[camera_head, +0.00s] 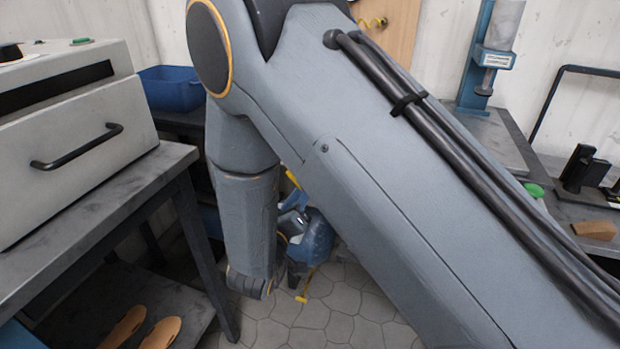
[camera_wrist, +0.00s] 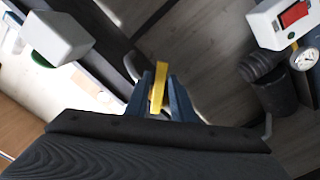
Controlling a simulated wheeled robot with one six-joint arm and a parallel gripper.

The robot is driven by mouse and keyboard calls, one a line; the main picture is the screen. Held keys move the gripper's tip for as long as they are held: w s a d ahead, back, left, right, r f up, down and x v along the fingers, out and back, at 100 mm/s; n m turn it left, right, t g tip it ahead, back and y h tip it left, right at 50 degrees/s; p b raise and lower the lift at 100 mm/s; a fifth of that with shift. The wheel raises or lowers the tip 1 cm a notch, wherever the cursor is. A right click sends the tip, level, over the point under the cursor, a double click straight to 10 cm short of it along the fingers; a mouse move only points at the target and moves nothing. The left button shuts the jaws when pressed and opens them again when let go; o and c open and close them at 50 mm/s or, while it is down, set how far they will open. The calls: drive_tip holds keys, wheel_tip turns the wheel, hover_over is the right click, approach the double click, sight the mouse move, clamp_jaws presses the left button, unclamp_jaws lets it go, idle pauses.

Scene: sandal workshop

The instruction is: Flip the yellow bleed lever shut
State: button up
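The yellow lever (camera_wrist: 159,78) stands near the middle of the wrist view, as a narrow upright bar. My gripper (camera_wrist: 160,98) has its two blue-grey fingers on either side of it, close to its faces. I cannot tell whether the fingers press on it. In the head view my arm covers most of the middle and hides the fingertips and the lever between them. A blue piece of equipment (camera_head: 318,238) shows beside the arm's lower end, with yellow parts above and below it.
A bench with a grey machine (camera_head: 75,145) stands at left, with orange sandal soles (camera_head: 125,327) on its lower shelf. A blue bin (camera_head: 172,90) is behind. A blue press (camera_head: 487,60) is at right. In the wrist view, a white box with a red switch (camera_wrist: 290,18) and a gauge (camera_wrist: 304,58) are right.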

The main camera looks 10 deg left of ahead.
drive_tip(key=w, duration=0.5)
drive_tip(key=shift+w+d, duration=0.25)
drive_tip(key=shift+w, duration=0.15)
clamp_jaws()
